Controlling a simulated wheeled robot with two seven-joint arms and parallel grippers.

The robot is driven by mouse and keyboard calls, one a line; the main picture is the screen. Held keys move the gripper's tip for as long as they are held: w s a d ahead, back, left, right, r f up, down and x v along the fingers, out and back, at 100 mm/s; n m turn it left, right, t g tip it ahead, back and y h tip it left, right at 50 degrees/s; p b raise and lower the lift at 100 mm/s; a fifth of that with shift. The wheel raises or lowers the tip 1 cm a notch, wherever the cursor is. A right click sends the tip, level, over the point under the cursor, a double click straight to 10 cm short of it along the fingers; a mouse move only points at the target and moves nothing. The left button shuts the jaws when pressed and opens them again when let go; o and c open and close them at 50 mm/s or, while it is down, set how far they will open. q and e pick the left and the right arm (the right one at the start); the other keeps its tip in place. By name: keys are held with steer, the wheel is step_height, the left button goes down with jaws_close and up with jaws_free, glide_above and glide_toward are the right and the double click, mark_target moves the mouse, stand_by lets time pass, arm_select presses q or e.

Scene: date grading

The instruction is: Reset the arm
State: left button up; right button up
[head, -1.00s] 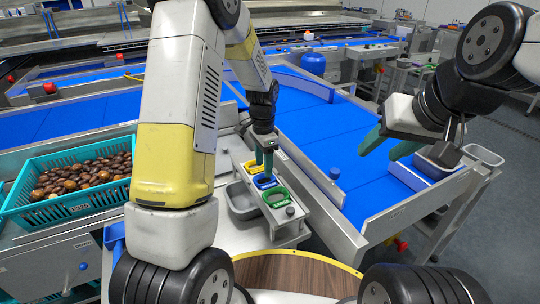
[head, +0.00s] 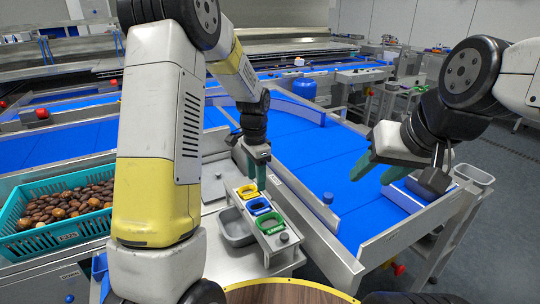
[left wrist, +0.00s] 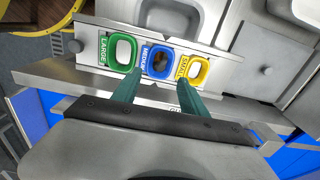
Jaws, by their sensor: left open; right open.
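My left gripper (head: 257,168) hangs fingers down just behind the metal sizing rack (head: 275,242). It is open, with nothing between its green fingers. The rack holds a yellow ring (head: 247,191), a blue ring (head: 259,207) and a green ring (head: 270,224). The left wrist view shows the green ring (left wrist: 122,52) marked LARGE, the blue ring (left wrist: 160,60) marked MEDIUM and the yellow ring (left wrist: 194,70); a dark thing shows inside the blue ring. My right gripper (head: 375,172) is open and empty above the blue belt at the right.
A teal crate (head: 60,237) full of brown dates stands at the left. A grey bin (head: 236,228) sits left of the rack. The blue conveyor belt (head: 330,165) runs behind it. A small grey container (head: 474,174) is at the far right.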

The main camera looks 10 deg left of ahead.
arm_select(q)
steer(key=s+a+r+n+t+h, duration=0.25)
steer(key=s+r+n, duration=0.25)
steer(key=s+r, duration=0.8)
steer(key=s+r+n+t, duration=0.3)
steer(key=s+r+n, duration=0.2)
steer(key=s, duration=0.6)
steer(key=shift+r+t, duration=0.35)
steer(key=shift+r, duration=0.45)
